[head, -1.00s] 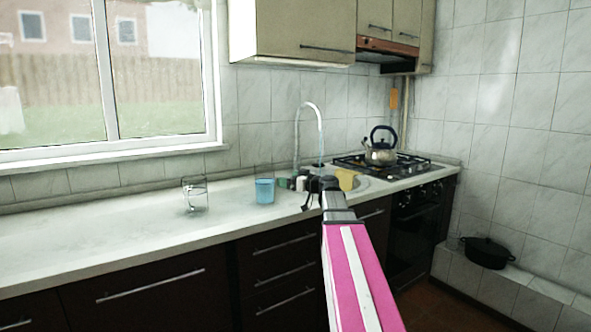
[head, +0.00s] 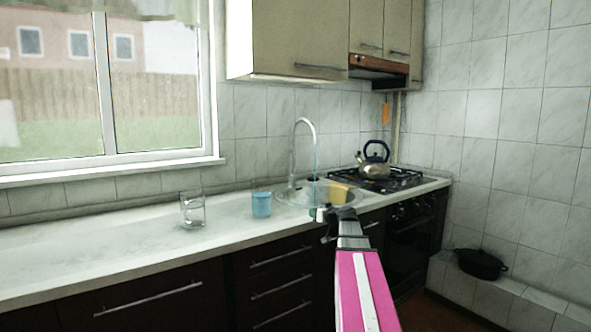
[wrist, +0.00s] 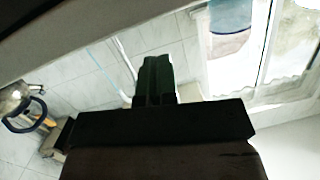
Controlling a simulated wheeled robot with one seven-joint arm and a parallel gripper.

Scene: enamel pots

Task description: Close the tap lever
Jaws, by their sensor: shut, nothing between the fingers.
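The tall curved tap (head: 294,155) stands at the back of the round sink (head: 290,196). A thin bluish stream of water (head: 314,158) falls from its spout into the basin. I cannot make out the tap lever; it is too small or hidden. My gripper (head: 328,213) is at the end of my pink arm, in front of the sink's front right edge and apart from the tap. In the wrist view its dark fingers (wrist: 153,80) are together and empty. A pale thin line beside them there may be the tap's spout or water.
A blue cup (head: 261,204) and a clear glass (head: 192,209) stand on the counter (head: 110,231) left of the sink. A yellow sponge-like block (head: 339,192) is at the sink's right. A kettle (head: 374,164) sits on the hob. The counter's left is clear.

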